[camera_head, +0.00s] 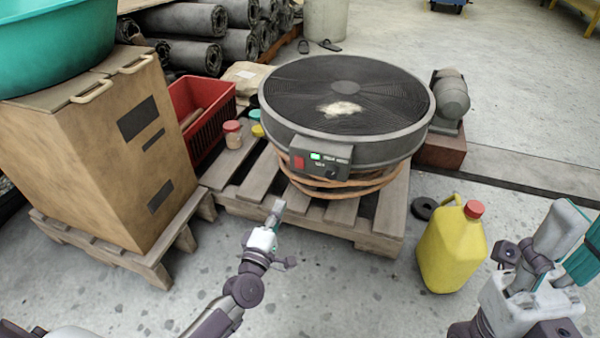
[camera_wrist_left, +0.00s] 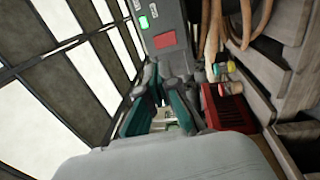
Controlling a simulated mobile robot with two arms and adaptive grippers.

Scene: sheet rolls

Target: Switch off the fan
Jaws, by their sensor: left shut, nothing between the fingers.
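The fan (camera_head: 300,112) is a large dark drum lying face up, with a pale patch on its grille. Its control box (camera_head: 335,160) faces me and carries a red switch (camera_head: 299,162) and a lit green light (camera_head: 315,156). In the left wrist view the red switch (camera_wrist_left: 165,40) and green light (camera_wrist_left: 144,22) show above the fingers. My left gripper (camera_head: 277,207) is shut and empty, in front of and below the box, apart from the switch in the head view. My right gripper (camera_head: 562,240) is at the right edge, partly cut off; its jaw state is unclear.
The fan stands on a wooden pallet (camera_head: 375,240) with coiled brown hose under it. A yellow jug (camera_head: 450,250) stands right of the pallet. A cardboard box (camera_head: 90,165), red crate (camera_head: 203,105) and small jars (camera_head: 233,140) are left. Open floor lies in front.

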